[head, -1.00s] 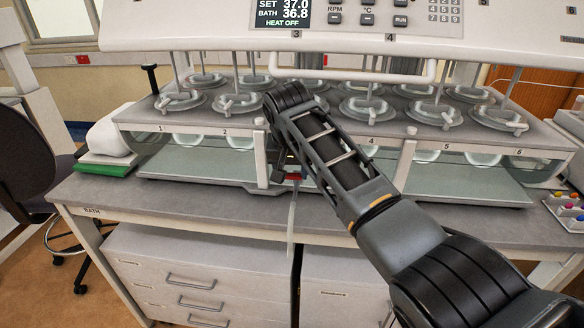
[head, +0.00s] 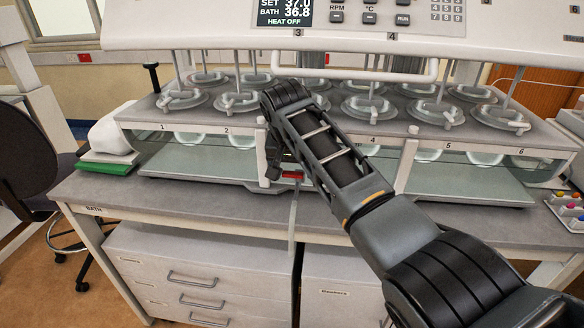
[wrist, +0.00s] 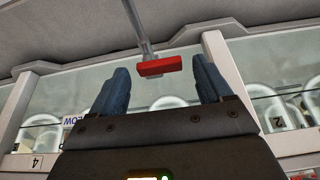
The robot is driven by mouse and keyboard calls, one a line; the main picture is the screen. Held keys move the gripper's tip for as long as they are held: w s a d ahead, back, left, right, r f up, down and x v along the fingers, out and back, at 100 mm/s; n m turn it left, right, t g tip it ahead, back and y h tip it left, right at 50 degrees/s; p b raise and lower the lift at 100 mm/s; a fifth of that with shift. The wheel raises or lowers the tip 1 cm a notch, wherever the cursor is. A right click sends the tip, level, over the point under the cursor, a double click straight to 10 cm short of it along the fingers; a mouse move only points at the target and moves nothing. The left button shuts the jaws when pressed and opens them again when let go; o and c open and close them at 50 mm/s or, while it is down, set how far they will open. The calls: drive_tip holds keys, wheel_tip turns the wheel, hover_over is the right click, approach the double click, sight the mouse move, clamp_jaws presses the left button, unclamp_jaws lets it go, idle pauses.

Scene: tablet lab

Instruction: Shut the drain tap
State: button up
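The drain tap's red handle (head: 293,175) shows at the front of the bath, low beside a white post. In the wrist view the red handle (wrist: 160,66) lies crosswise to a grey pipe (wrist: 139,28). A pale hose (head: 292,220) hangs below the tap in the head view. My gripper (wrist: 160,72) is open, with its two dark blue fingers apart and the handle seen in the gap between their tips. I cannot tell whether either finger touches the handle. In the head view my gripper (head: 273,160) is mostly hidden behind my arm.
The glass-fronted bath (head: 205,166) with several lidded vessels stands on the bench (head: 190,205). A white bar handle (head: 350,72) and control panel overhang it. Drawers (head: 195,280) sit below the bench. A tray with coloured caps (head: 568,212) stands at the right.

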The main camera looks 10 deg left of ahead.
drive_tip(key=b+v, duration=0.1)
drive_tip(key=v, duration=0.6)
drive_tip(key=shift+r, duration=0.4)
drive_tip(key=shift+s, duration=0.15)
drive_tip(key=shift+s, duration=0.1)
